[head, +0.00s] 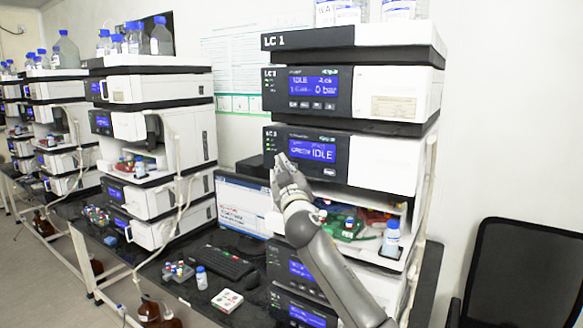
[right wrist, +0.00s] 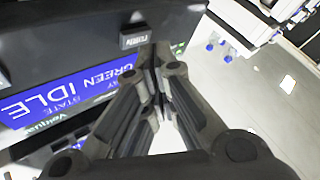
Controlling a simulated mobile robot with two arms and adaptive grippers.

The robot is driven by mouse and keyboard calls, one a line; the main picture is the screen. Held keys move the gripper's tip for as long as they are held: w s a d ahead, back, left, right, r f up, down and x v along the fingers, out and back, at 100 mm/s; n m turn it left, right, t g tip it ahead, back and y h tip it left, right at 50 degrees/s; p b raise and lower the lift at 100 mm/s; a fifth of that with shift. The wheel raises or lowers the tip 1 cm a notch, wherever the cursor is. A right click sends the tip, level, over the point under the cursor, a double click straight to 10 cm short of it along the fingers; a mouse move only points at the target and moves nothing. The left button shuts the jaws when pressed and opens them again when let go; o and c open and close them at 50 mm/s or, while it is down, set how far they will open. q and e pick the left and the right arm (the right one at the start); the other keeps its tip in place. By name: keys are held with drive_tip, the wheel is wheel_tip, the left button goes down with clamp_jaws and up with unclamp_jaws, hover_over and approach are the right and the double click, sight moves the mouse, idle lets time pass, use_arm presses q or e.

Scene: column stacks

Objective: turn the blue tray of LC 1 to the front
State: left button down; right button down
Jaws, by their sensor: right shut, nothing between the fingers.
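The LC 1 stack (head: 308,36) stands at the right of the head view. My right gripper (head: 280,163) is shut and empty at the module's front panel. In the right wrist view its fingertips (right wrist: 153,60) are close to the button; I cannot tell if they touch. The open bay below shows a green tray (head: 347,228) and red parts; my arm hides some of it. No blue tray can be made out.
A capped bottle (head: 391,238) stands at the bay's right edge. A monitor (head: 242,205), a keyboard (head: 222,262) and a vial rack (head: 178,270) are on the dark bench to the left. A black chair (head: 525,270) stands at the right.

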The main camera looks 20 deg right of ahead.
drive_tip(key=shift+w+d, duration=0.35)
drive_tip(key=shift+d, duration=0.15)
idle(0.8)
drive_tip(key=shift+s+a, duration=0.5)
drive_tip(key=shift+a, duration=0.15)
idle(0.3)
drive_tip(key=shift+s+a, duration=0.8)
drive_tip(key=shift+a, duration=0.2)
drive_tip(key=shift+s+a, duration=0.75)
drive_tip(key=shift+a, duration=0.2)
